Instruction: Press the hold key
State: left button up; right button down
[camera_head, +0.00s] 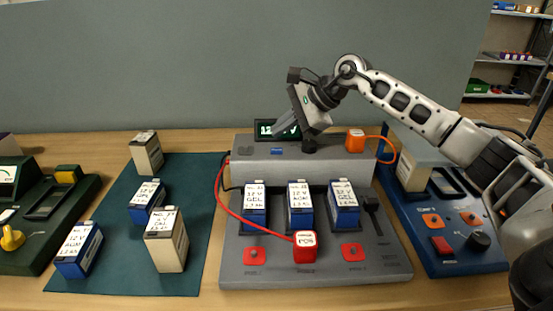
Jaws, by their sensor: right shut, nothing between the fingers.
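A grey battery tester (232,262) stands in the middle of the table. On its raised back part are a small dark key (246,151) and a blue key (277,151), in front of a dark display (266,128) with pale digits. Their labels are too small to read, so I cannot tell which is the hold key. My right gripper (309,146) is shut and empty, pointing down at the raised part, right of the blue key. Its tips hide what lies under them; I cannot tell if they touch. It also covers part of the display. My left gripper is not in view.
Three blue batteries (300,205) stand in the tester. A red clamp (305,246) with a red cable sits in front; an orange clamp (355,140) sits right of my gripper. Several batteries stand on a green mat (196,225). Green and blue devices (460,262) flank these.

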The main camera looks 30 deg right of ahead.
aim_at(271, 149)
jog(key=shift+f+b, duration=0.4)
jog(key=shift+f, duration=0.6)
jog(key=shift+f, duration=0.1)
dwell(1.2)
jog(key=shift+f+b, duration=0.3)
jog(key=shift+b, duration=0.2)
jog(key=shift+f+b, duration=0.35)
jog(key=shift+f, duration=0.1)
dwell(0.3)
jog(key=shift+r, duration=0.1)
jog(key=shift+r+p, duration=0.55)
jog(key=shift+r, duration=0.15)
jog(key=shift+r, duration=0.1)
jog(key=shift+r+p, duration=1.8)
jog(key=shift+r, duration=0.65)
